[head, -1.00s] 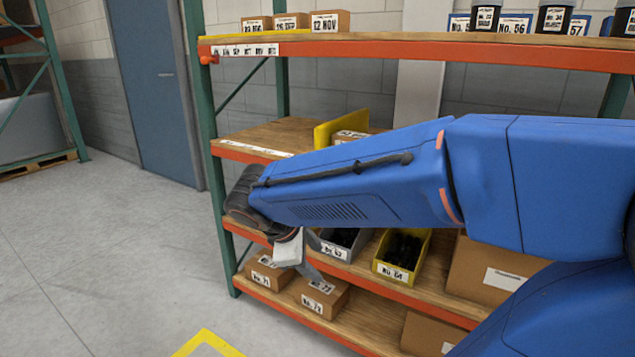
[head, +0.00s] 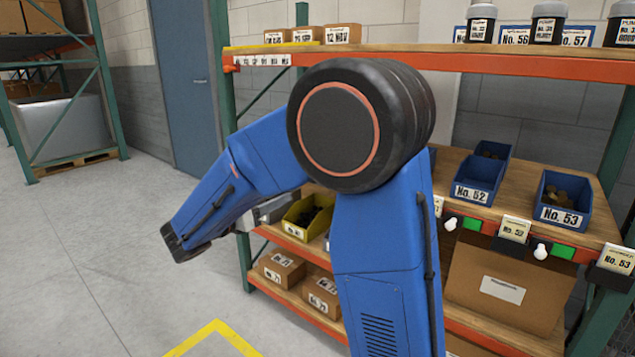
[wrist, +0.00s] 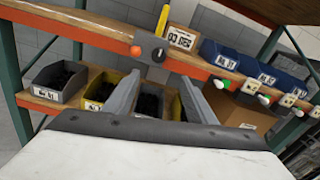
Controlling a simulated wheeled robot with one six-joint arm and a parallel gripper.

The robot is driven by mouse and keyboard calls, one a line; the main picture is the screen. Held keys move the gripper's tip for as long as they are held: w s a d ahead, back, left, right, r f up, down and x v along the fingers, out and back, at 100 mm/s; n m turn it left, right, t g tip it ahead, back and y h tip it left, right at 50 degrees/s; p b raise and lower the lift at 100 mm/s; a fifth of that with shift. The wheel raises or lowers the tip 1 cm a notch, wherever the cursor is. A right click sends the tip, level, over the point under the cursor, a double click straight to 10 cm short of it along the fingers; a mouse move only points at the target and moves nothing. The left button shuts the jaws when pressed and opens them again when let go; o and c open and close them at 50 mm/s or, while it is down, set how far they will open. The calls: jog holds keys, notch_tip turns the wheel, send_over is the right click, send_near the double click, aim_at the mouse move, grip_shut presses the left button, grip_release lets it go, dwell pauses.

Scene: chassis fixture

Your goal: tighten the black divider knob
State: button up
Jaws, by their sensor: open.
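In the wrist view, a round black knob (wrist: 158,55) with a pale mark sits on a dark plate on the orange shelf beam. The yellow divider (wrist: 162,20) stands on the shelf above it. My gripper (wrist: 160,84) is open and empty. Its two grey fingers are apart and point toward the beam, with the knob above the gap between their tips in the picture. The fingers look apart from the knob; the exact distance cannot be told.
An orange knob (wrist: 136,50) sits left of the black knob. On the lower shelf are a grey bin (wrist: 60,83), a yellow bin (wrist: 100,88) and other bins with dark contents. Blue bins (head: 480,178) stand at right. The floor (head: 80,270) at left is clear.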

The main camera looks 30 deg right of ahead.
jog(key=x, duration=1.7)
jog(key=shift+w, duration=0.25)
jog(key=shift+r, duration=0.1)
jog(key=c, duration=1)
jog(key=shift+c, duration=0.2)
